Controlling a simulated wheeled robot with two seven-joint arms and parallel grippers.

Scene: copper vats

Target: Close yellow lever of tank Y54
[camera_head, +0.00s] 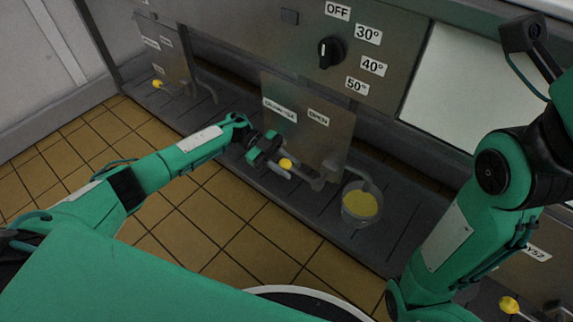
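A lever with a yellow knob (286,163) sits low on the middle metal panel (320,150), below two white labels; the right one reads OPEN and the left one is hard to read. My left gripper (277,161) is right at this lever, with the yellow knob by its fingers. The fingers are small and dark, so I cannot tell whether they are open or shut, or touch the knob. No Y54 label is legible. My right arm shows at the right, but its fingers are not in view.
A bucket (357,216) with yellow contents stands under a spout, right of the lever. Other yellow-knobbed levers are at the far left (158,84) and lower right (508,305), the latter near a label ending in Y52 (536,251). A black dial (329,52) is above. Tiled floor lies in front.

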